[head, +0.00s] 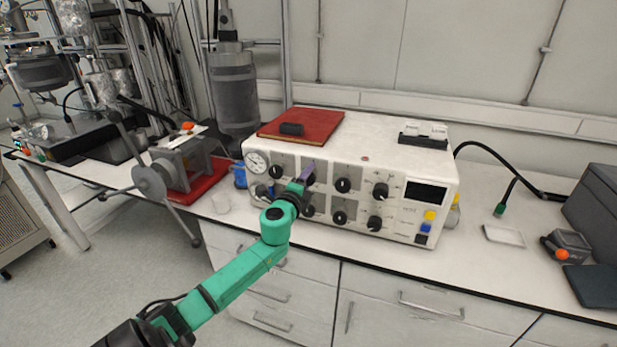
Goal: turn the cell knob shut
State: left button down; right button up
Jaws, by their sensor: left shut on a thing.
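A white control unit (382,140) stands on the bench, with several round black knobs on its front panel, such as one in the upper row (342,185). The labels are too small to read, so I cannot tell the cell knob by its marking. My left gripper (302,178) is at the left half of the panel, shut on a knob in the upper row. The gripper and wrist hide most of that knob and part of the panel around it. My right gripper is not in view.
A pressure gauge (256,162) is at the panel's left end. A red book (302,123) lies on the unit.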

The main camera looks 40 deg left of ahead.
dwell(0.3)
pick_arm(q)
jog(key=shift+c, duration=1.3)
grip_release()
jog(key=b+v, duration=0.1)
jog(key=v, duration=1.3)
jog(key=shift+s+b, duration=0.3)
jog(key=shift+b, duration=0.1)
jog(key=shift+d, duration=0.15)
